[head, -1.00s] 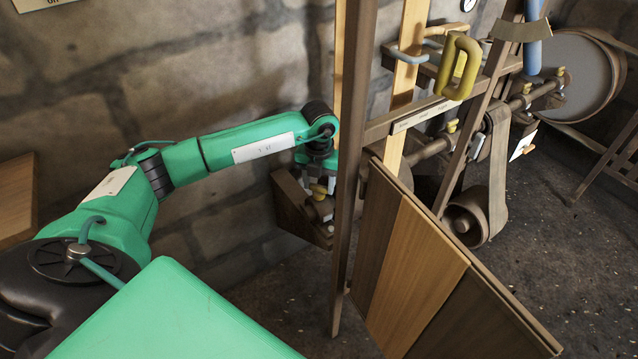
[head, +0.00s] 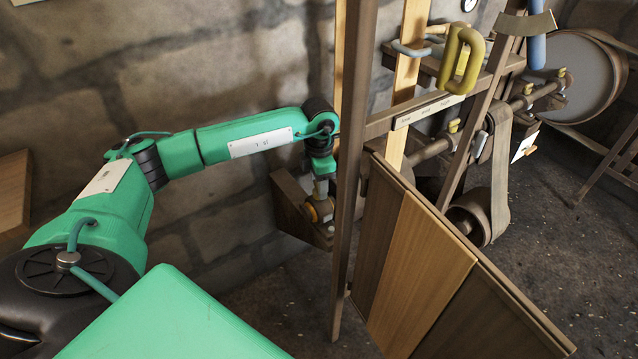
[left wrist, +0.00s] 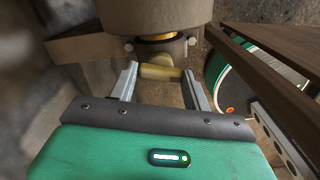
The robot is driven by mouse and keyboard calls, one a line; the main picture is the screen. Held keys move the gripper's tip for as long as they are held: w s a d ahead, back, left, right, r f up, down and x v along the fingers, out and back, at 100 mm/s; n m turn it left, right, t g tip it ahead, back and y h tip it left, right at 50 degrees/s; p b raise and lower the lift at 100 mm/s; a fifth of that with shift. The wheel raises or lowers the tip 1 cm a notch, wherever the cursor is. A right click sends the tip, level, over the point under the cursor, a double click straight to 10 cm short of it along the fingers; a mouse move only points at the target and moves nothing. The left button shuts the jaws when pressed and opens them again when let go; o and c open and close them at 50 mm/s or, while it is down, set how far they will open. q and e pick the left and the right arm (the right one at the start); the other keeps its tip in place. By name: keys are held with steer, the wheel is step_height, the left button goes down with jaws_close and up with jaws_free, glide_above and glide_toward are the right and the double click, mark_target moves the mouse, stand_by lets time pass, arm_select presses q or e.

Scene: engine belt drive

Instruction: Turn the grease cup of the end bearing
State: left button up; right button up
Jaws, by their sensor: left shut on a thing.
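The end bearing (head: 322,211) sits on a dark wooden bracket (head: 292,208) against the stone wall, just left of the brown post. Its grease cup shows in the left wrist view as a small brass piece (left wrist: 160,72) between my two grey fingers. My left gripper (head: 321,192) points down onto the top of the bearing and is shut on the cup; in the head view the fingers hide the cup. In the left wrist view the gripper (left wrist: 162,86) also shows, below a round brown body with a brass ring. My right gripper is not in view.
A brown post (head: 350,150) stands close to the right of my left wrist. A slatted wooden panel (head: 420,265) slopes down to the right of it. Beyond are a shaft with brass cups, a belt pulley (head: 470,218) and a yellow handle (head: 461,60).

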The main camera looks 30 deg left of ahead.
arm_select(q)
steer(key=m+b, duration=0.1)
steer(key=m, duration=0.3)
steer(key=shift+w, duration=0.1)
steer(key=shift+r+m, duration=0.1)
steer(key=shift+m, duration=1.3)
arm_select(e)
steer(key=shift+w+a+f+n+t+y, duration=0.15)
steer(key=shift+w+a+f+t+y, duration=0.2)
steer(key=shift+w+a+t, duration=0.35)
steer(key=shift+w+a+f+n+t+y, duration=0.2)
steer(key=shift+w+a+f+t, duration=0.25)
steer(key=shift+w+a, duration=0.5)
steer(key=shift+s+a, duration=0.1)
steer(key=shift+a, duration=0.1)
arm_select(q)
steer(key=o, duration=0.7)
step_height(320, 180, up, 14)
steer(key=shift+p, duration=0.4)
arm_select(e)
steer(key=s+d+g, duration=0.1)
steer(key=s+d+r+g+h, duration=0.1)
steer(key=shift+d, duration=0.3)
